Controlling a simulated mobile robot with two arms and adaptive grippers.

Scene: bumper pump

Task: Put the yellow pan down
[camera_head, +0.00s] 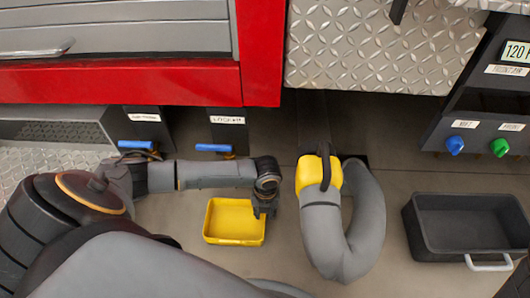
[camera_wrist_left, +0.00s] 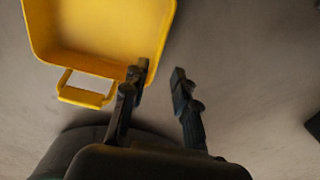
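The yellow pan (camera_head: 234,222) is a shallow rectangular tray on or just above the grey floor, in the middle of the head view. In the left wrist view the pan (camera_wrist_left: 100,30) fills the upper left, with its loop handle (camera_wrist_left: 85,92) towards me. My left gripper (camera_head: 265,208) is at the pan's right edge. In the left wrist view its two fingers (camera_wrist_left: 160,75) are apart with bare floor between them; one finger overlaps the pan's rim, and I cannot tell whether it touches. My right gripper is not in view.
A thick grey hose (camera_head: 368,225) with a yellow collar (camera_head: 312,171) stands just right of the gripper. A black bin (camera_head: 470,205) with a white handle is at the right. Blue handles (camera_head: 213,148) and a red cabinet (camera_head: 120,82) are behind. Floor is clear between hose and bin.

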